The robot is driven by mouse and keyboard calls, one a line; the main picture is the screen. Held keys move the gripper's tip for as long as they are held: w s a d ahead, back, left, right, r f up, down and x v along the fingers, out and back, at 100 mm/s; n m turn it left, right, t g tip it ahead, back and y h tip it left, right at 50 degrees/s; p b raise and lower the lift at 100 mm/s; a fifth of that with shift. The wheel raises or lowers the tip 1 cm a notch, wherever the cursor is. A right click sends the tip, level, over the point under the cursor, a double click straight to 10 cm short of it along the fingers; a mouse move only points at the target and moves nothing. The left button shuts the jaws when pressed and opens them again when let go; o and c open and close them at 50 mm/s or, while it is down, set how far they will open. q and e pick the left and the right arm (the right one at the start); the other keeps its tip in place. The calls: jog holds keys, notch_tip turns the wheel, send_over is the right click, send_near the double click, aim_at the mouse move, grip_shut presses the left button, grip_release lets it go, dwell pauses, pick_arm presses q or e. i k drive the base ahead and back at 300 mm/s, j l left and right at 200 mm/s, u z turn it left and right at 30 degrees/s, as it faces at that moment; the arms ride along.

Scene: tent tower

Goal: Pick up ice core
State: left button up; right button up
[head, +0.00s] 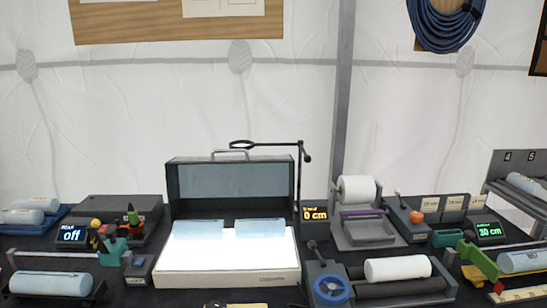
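Several pale blue ice cores show in the head view. One ice core (50,284) lies in a dark cradle at the front left. Two short ice core pieces, a left one (198,229) and a right one (260,228), lie on the bright light box (225,262). Another ice core (524,261) lies at the right edge beside a green-handled tool. More ice cores (24,213) lie on a blue tray at the far left. One more (525,184) rests on a grey rack at the right. Neither of my grippers is in view.
A white roll (397,268) lies on dark rollers with a blue handwheel (331,289). A magnifier arm (270,145) stands over the light box's raised lid. Small displays (72,235), a film dispenser (357,212) and tools crowd the dark bench, leaving little free room.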

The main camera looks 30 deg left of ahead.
aim_at(203, 229)
jog(key=u, duration=1.3)
jog(key=k+j+z, duration=0.15)
jog(key=j, duration=0.2)
jog(key=j+z, duration=0.1)
jog(key=j, duration=0.2)
jog(key=k+j+z, duration=0.15)
jog(key=j, duration=0.15)
